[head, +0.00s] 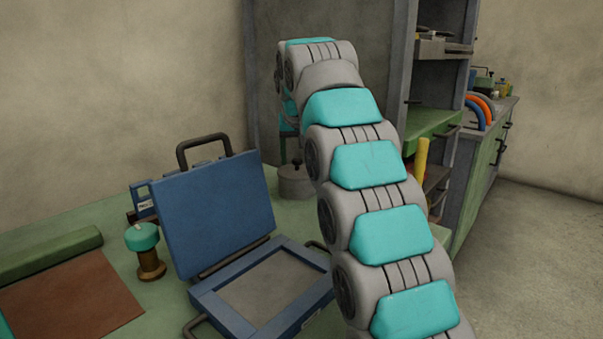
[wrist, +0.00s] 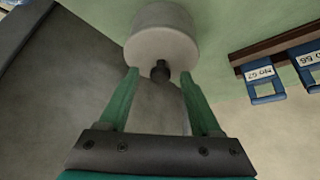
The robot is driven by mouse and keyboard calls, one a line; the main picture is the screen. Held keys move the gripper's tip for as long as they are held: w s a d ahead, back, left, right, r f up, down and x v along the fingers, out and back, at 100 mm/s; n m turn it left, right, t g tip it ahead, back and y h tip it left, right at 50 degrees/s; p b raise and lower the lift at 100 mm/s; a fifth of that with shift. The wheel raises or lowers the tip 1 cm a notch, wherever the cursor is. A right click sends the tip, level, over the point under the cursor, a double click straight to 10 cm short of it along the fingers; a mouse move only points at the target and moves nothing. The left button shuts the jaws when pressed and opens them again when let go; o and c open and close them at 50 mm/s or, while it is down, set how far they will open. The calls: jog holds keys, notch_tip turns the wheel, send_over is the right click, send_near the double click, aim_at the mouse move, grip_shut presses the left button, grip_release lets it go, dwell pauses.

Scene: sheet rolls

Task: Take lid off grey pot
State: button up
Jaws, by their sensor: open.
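The grey pot (head: 295,188) stands on the green bench behind the open blue case, partly hidden by my arm. Its lid (head: 290,171) is on it. In the wrist view the round pale lid (wrist: 160,46) faces me, with a dark knob (wrist: 160,70) on it and the pot's side (wrist: 164,14) beyond. My gripper (wrist: 159,76) is open, with its two green fingers to either side of the knob in the picture. I cannot tell whether the fingertips reach down to the knob's level. In the head view the gripper is mostly hidden behind my arm, just above the pot.
The open blue case (head: 215,212) stands in front of the pot. A teal-topped brass piece (head: 147,250), a brown mat (head: 75,298) and a green roll (head: 50,255) lie left. Blue labelled tags on a rack (wrist: 283,57) are near the pot. A shelf unit (head: 437,75) stands right.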

grip_shut()
dwell(0.5)
